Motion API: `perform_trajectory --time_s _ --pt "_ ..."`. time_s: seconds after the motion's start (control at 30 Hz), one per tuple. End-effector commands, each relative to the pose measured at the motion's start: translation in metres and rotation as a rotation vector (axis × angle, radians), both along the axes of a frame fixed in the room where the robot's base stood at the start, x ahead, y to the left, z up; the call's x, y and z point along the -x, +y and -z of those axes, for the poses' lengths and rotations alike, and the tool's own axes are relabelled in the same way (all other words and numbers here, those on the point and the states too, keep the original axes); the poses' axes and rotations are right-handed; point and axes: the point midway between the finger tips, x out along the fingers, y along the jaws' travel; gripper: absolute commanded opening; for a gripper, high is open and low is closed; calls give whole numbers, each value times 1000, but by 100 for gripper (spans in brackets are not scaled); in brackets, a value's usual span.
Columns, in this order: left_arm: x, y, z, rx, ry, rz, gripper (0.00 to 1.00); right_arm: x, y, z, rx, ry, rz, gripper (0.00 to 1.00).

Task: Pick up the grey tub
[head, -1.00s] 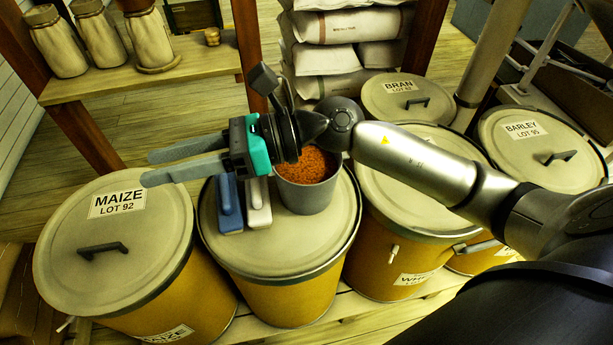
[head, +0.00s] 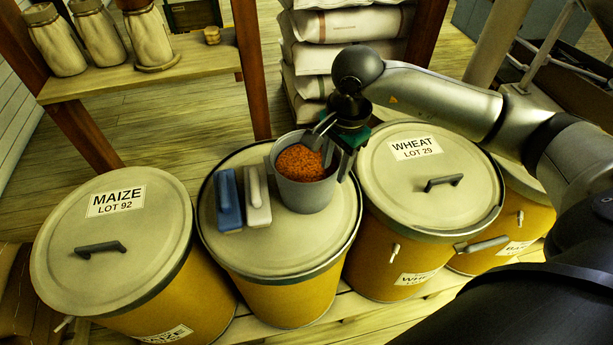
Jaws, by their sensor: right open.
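The grey tub (head: 303,194) is full of orange-brown grains and stands upright on the lid of the middle drum (head: 270,250). My right gripper (head: 333,152) is open and points down at the tub's right rim. One finger shows over the grain inside the rim and the other shows by the outer right side. I cannot tell whether either finger touches the wall. The gripper hides part of the tub's right rim. My left gripper is not in view.
The maize drum (head: 110,260) stands left, the wheat drum (head: 430,195) right. Stacked sacks (head: 335,55) are behind.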

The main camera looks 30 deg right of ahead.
Motion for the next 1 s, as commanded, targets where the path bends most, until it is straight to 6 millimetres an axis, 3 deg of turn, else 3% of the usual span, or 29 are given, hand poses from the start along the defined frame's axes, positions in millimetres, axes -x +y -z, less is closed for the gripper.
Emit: perform_trajectory --time_s 0.03,0.13,0.47,0.7,1.0 --pt "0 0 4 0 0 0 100 0 1 14 -2 5 2 41" --pt "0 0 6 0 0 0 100 -2 2 32 -3 4 2 41" --pt "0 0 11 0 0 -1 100 -7 3 59 -4 2 2 41" --pt "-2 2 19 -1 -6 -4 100 -14 5 94 -4 2 2 41" --pt "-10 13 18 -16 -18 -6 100 -15 5 100 -3 -1 1 41"
